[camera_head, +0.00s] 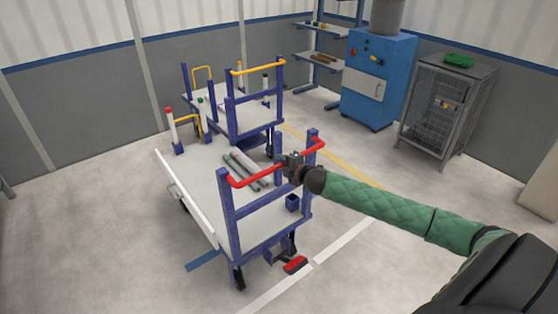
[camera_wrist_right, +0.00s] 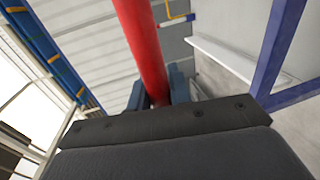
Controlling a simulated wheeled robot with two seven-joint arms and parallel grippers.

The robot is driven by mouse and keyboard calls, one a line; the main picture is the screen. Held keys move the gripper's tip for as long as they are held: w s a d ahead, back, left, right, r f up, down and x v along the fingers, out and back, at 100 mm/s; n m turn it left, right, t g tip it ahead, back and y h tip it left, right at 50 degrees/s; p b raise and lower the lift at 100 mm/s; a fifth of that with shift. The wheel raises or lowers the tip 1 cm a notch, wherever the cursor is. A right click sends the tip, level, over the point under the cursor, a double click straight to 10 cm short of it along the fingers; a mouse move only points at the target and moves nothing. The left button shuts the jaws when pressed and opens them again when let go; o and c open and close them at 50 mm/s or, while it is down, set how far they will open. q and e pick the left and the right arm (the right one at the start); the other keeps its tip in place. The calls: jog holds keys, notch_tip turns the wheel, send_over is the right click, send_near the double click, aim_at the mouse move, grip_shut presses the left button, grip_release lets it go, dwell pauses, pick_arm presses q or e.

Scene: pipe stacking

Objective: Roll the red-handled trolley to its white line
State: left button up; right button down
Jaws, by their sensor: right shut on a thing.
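The red-handled trolley (camera_head: 229,225) stands in the middle of the head view, with a blue frame, a pale deck and a red bar handle (camera_head: 248,180). Grey pipes (camera_head: 240,165) lie on its deck. My right gripper (camera_head: 292,161) is shut on the red handle; in the right wrist view the handle (camera_wrist_right: 142,40) runs between its fingers (camera_wrist_right: 162,88). A white line (camera_head: 345,239) crosses the floor by the trolley's near end, partly hidden near the red pedal (camera_head: 296,264). My left gripper is not in view.
A second trolley with a yellow handle (camera_head: 258,67) stands close behind. A blue machine (camera_head: 375,95) and a wire cage cabinet (camera_head: 436,120) stand by the back right wall. A short blue floor strip (camera_head: 203,261) lies beside the trolley. The floor at left is clear.

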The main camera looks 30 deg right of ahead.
jog(key=shift+s, duration=0.6)
jog(key=shift+s+f, duration=0.1)
jog(key=shift+f, duration=0.15)
jog(key=c, duration=1.6)
grip_release()
jog(key=shift+s, duration=0.1)
jog(key=o, duration=0.3)
jog(key=shift+s+d, duration=0.1)
jog(key=shift+s, duration=0.2)
pick_arm(q)
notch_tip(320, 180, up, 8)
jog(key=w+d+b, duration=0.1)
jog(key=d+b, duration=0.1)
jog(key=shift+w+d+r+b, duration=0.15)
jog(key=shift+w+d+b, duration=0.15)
jog(key=shift+b, duration=0.05)
pick_arm(e)
jog(key=v, duration=0.7)
jog(key=shift+s+r, duration=0.25)
jog(key=shift+r, duration=0.05)
